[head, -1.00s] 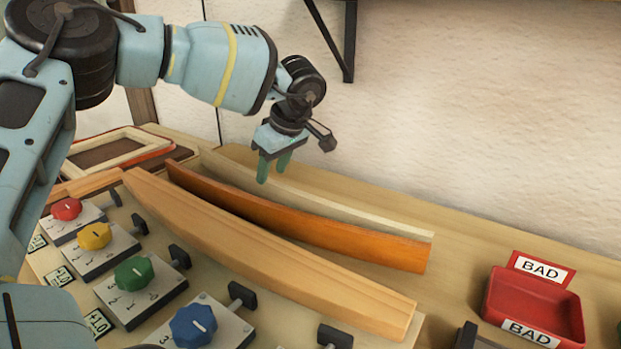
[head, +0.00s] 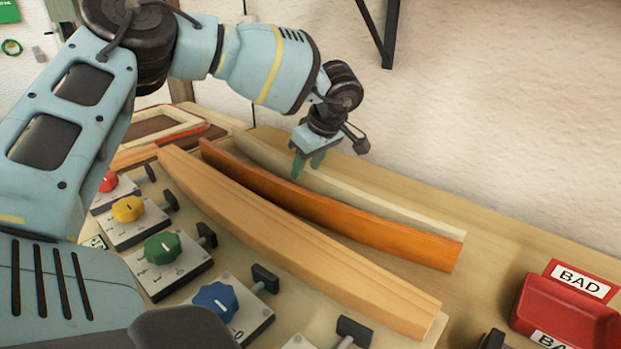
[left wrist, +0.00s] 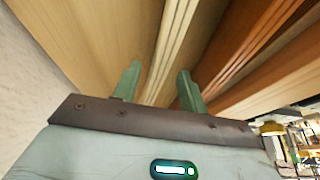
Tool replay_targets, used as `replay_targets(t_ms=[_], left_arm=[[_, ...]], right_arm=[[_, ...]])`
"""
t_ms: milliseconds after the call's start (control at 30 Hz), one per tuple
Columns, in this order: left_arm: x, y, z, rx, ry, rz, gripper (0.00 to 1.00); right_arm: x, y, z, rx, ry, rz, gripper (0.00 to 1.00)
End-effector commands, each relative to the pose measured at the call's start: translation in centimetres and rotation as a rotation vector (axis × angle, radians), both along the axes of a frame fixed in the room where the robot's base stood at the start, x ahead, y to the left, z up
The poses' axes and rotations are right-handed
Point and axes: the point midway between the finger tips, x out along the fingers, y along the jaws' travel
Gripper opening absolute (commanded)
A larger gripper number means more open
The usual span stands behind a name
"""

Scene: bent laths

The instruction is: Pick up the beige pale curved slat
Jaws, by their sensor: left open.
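The pale beige curved slat (head: 400,207) lies at the back of the bench, the furthest of three long slats, beside an orange-brown slat (head: 370,228). My left gripper (head: 307,169) is open over its left half, pointing down, with green fingers. In the left wrist view the pale slat (left wrist: 176,45) runs between the two spread fingers of the left gripper (left wrist: 158,68), which are not closed on it. The fingers hide a small part of the slat in the head view. Whether they touch it, I cannot tell. My right gripper is not in view.
A light-brown slat (head: 290,240) lies in front of the orange-brown one. Several switch boxes with coloured knobs, such as the green one (head: 162,247), line the front. A red BAD bin (head: 570,312) stands at right. The wall (head: 500,110) rises behind.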

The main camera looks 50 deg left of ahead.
Motion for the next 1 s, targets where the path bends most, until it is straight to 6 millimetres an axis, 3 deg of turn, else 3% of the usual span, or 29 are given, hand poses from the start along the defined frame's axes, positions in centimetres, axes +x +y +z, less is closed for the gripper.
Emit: replay_targets(t_ms=[200, 533, 867, 1000], left_arm=[[0.0, 0.7, -2.9, -0.002, 0.002, 0.001, 0.42], [0.0, 0.9, -3.4, -0.001, -0.001, 0.000, 0.42], [0.0, 0.9, -3.4, -0.001, -0.001, 0.000, 0.01], [0.0, 0.9, -3.4, -0.001, -0.001, 0.000, 0.00]], right_arm=[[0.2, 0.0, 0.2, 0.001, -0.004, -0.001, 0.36], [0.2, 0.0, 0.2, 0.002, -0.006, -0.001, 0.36], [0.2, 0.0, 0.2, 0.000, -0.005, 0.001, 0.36], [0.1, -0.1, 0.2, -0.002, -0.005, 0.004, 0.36]])
